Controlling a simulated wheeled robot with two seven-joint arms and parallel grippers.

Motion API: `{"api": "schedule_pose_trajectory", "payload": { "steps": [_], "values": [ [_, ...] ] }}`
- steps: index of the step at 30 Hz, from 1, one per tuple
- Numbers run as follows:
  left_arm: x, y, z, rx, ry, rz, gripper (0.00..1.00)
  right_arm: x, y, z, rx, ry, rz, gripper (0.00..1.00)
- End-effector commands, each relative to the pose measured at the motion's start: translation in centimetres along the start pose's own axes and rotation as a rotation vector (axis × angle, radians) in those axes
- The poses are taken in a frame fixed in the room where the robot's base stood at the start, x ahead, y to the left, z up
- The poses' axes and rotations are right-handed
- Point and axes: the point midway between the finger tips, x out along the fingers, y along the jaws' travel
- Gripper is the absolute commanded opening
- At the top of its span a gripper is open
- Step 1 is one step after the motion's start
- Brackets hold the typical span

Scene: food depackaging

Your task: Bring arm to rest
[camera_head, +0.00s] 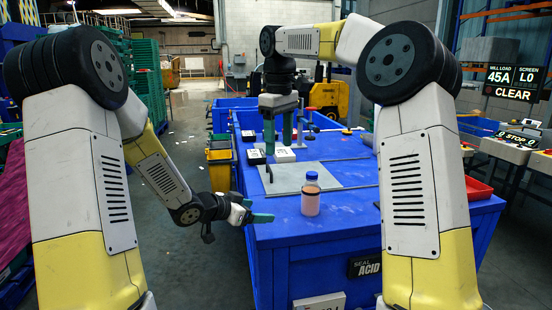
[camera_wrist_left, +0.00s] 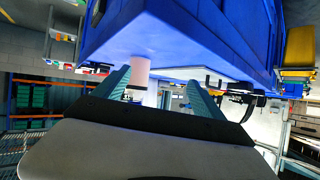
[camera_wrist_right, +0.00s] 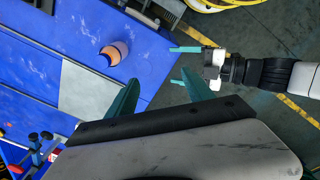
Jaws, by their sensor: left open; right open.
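My left gripper (camera_head: 257,212) is open and empty at the table's near left edge, low and beside the bottle. Its teal fingers (camera_wrist_left: 158,98) stand apart in the left wrist view, and it also shows in the right wrist view (camera_wrist_right: 182,66). My right gripper (camera_head: 279,132) is open and points down above the far part of the table. Its fingers (camera_wrist_right: 163,98) are apart with nothing between them. A clear bottle with a blue cap and orange-pink contents (camera_head: 310,198) stands upright on the table, apart from both grippers.
The blue table (camera_head: 290,232) carries a grey plate (camera_head: 335,174), two small black-and-white blocks (camera_head: 284,155) and a stand with red and yellow knobs behind. A red tray (camera_head: 478,189) sits at the right. Bins (camera_head: 219,168) stand left of the table.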

Motion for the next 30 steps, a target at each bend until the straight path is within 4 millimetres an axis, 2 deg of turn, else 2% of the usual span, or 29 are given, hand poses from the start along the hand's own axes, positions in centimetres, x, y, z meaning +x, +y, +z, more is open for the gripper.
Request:
{"api": "schedule_pose_trajectory", "payload": {
  "steps": [5,11,14,17,20,24,27,30],
  "values": [
    [-2.0,-1.9,-1.1,0.008,-0.064,-0.108,0.81,-1.1,-0.9,2.1,0.046,0.024,0.036,0.6],
    [-6.1,-4.0,-2.5,-0.016,-0.163,-0.269,0.81,-2.0,-2.5,5.8,0.136,0.07,0.08,0.6],
    [-9.7,-4.6,-3.4,-0.06,-0.225,-0.372,0.81,-2.3,-3.8,8.8,0.214,0.111,0.105,0.6],
    [-14.1,-4.2,-4.0,-0.136,-0.289,-0.465,0.81,-2.0,-5.3,12.5,0.316,0.169,0.124,0.6],
    [-18.4,-2.5,-4.0,-0.237,-0.345,-0.522,0.81,-1.2,-7.0,16.2,0.428,0.237,0.13,0.6],
    [-23.4,1.8,-3.4,-0.395,-0.406,-0.53,0.81,0.9,-9.5,21.0,0.593,0.346,0.121,0.6],
    [-26.0,5.6,-3.0,-0.496,-0.437,-0.489,0.81,2.7,-11.3,23.7,0.698,0.42,0.103,0.6],
    [-27.7,8.9,-2.5,-0.571,-0.458,-0.433,0.81,4.4,-12.7,25.6,0.783,0.482,0.084,0.6]
  ]
}}
